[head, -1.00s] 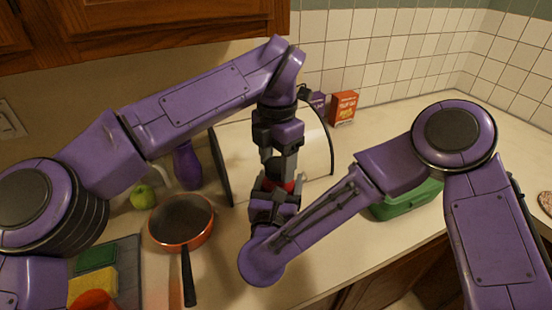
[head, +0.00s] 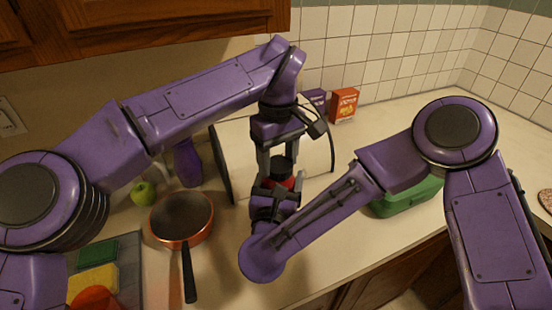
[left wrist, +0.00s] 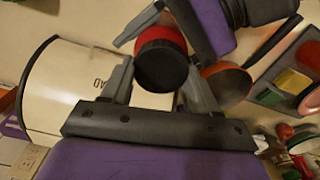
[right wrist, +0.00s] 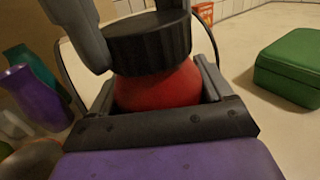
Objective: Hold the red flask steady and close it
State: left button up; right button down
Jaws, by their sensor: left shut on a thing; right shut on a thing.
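The red flask (head: 282,182) stands upright near the middle of the head view, in front of the bread box. Its black lid (head: 283,165) sits on top, and the right wrist view shows the lid (right wrist: 147,42) directly over the red body (right wrist: 158,88). My left gripper (head: 281,168) reaches down from above and is shut on the lid, a finger on either side in the left wrist view (left wrist: 162,75). My right gripper (head: 274,196) is shut on the flask's body from the front. The flask's lower part is hidden by my right gripper.
A cream bread box (head: 235,150) stands close behind the flask. A copper pan (head: 181,218), a green apple (head: 143,193) and a purple bottle (head: 187,163) are at left. A green box (head: 408,198) is at right, with a red carton (head: 344,104) behind. The right counter is mostly clear.

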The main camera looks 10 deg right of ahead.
pick_arm(q)
jog(key=m, duration=0.6)
jog(key=shift+s+d+m, duration=0.1)
jog(key=shift+d+m, duration=0.1)
jog(key=shift+m, duration=0.1)
